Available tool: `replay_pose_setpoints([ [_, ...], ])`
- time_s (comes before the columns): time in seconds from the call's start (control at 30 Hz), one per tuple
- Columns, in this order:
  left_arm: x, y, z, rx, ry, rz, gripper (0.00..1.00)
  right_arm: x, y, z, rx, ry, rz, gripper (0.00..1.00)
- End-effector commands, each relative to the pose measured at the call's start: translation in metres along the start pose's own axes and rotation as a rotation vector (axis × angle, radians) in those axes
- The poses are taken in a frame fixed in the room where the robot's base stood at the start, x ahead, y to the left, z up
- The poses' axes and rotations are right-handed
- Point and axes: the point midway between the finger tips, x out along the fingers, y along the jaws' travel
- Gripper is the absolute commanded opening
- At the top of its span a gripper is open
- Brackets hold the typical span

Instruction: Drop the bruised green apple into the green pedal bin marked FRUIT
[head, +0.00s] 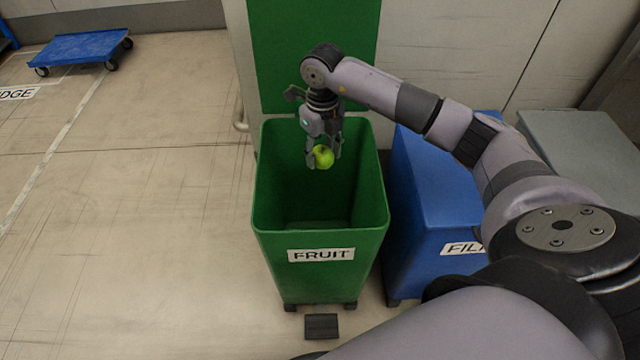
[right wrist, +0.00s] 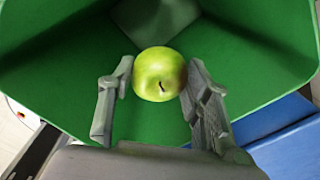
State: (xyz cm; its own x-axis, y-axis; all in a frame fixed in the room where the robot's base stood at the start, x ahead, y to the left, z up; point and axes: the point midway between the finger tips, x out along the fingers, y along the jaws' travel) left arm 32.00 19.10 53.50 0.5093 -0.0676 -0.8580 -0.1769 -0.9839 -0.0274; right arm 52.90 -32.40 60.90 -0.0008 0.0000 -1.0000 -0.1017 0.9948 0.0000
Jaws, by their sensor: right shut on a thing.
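The green apple (head: 323,157) is between the fingers of my right gripper (head: 324,155), over the open mouth of the green bin. In the right wrist view the apple (right wrist: 160,74) sits between both fingertips, with a brownish patch on its right side; my right gripper (right wrist: 160,85) is shut on it. The green pedal bin (head: 276,240) carries a FRUIT label (head: 321,254). Its lid (head: 312,50) stands raised against the wall behind. The green inner walls (right wrist: 60,85) surround the apple in the right wrist view. My left gripper is not in view.
A blue bin (head: 425,215) with a partly hidden label stands close to the right of the green bin. A grey-topped bin (head: 580,145) is farther right. A black pedal (head: 321,326) is at the green bin's front. A blue dolly (head: 80,46) stands back left; the floor left is clear.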

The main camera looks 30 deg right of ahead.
Motion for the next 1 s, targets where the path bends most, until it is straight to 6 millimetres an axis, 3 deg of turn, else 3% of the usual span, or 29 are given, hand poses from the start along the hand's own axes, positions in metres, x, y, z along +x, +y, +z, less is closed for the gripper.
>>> replay_pose_setpoints([
  [0.33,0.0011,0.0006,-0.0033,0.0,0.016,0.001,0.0,0.0009,0.0001,0.0001,0.0,0.0,0.0,0.16],
  [0.37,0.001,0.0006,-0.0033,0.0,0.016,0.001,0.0,0.0009,0.0001,0.0001,0.0,0.0,0.0,0.45],
  [0.4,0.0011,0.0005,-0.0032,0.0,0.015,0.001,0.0,0.0009,0.0001,0.0001,0.0,0.0,0.0,0.48],
  [0.7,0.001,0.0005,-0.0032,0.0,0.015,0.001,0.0,0.001,0.0,0.0001,0.0,0.0,0.0,0.68],
  [1.0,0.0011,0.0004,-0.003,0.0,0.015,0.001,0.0,0.0003,0.0,0.0001,0.0,0.0,0.0,0.68],
])
